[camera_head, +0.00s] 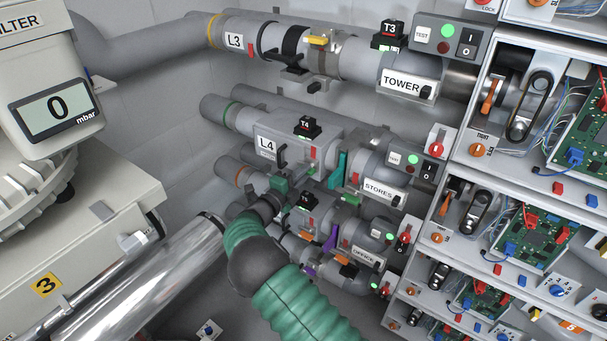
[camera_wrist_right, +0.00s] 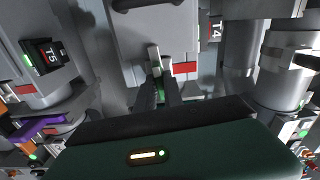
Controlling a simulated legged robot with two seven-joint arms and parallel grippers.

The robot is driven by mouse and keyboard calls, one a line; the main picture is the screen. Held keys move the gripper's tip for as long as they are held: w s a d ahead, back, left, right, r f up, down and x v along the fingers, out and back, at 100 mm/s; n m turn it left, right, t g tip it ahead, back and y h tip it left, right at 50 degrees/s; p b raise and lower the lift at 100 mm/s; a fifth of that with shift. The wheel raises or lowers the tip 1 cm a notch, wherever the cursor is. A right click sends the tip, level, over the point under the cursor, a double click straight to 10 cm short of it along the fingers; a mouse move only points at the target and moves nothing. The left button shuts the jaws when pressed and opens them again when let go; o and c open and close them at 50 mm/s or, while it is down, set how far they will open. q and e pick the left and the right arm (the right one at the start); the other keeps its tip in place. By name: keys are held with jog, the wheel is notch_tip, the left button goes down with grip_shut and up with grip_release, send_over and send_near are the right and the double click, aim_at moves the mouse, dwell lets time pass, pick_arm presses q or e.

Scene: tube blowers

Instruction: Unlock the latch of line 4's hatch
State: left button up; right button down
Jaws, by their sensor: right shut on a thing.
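Line 4's pipe section carries the L4 label (camera_head: 266,145) in the head view. Its grey hatch (camera_head: 296,137) has a black handle (camera_head: 282,156) on its front. In the right wrist view the hatch (camera_wrist_right: 150,35) fills the upper middle, and a small light latch lever (camera_wrist_right: 154,58) stands at its lower edge, beside a red mark (camera_wrist_right: 185,68). My right gripper (camera_wrist_right: 158,88) is shut on this latch lever. In the head view the right gripper (camera_head: 280,184) is just below the hatch, and it hides the latch there. My left gripper is not in view.
Line 3's pipe (camera_head: 350,58) runs above. Lower pipes with a purple lever (camera_head: 331,238) lie close beside my right arm. The T5 box (camera_wrist_right: 48,58) is left of the gripper in the wrist view. Shelves of circuit boards (camera_head: 540,238) stand at the right.

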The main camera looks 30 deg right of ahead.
jog(key=shift+a+f+n+p, duration=0.15)
jog(key=shift+n+p, duration=0.4)
jog(key=shift+n, duration=2.25)
jog(key=shift+d+f+n+p, duration=0.15)
jog(key=shift+n+p, duration=0.35)
jog(key=shift+n, duration=2.3)
jog(key=shift+a+f+n+p, duration=0.15)
jog(key=shift+n+p, duration=0.4)
jog(key=shift+n, duration=2.25)
jog(key=c, duration=1.5)
grip_release()
jog(key=shift+r, duration=0.1)
jog(key=shift+o, duration=0.2)
jog(key=shift+r, duration=0.15)
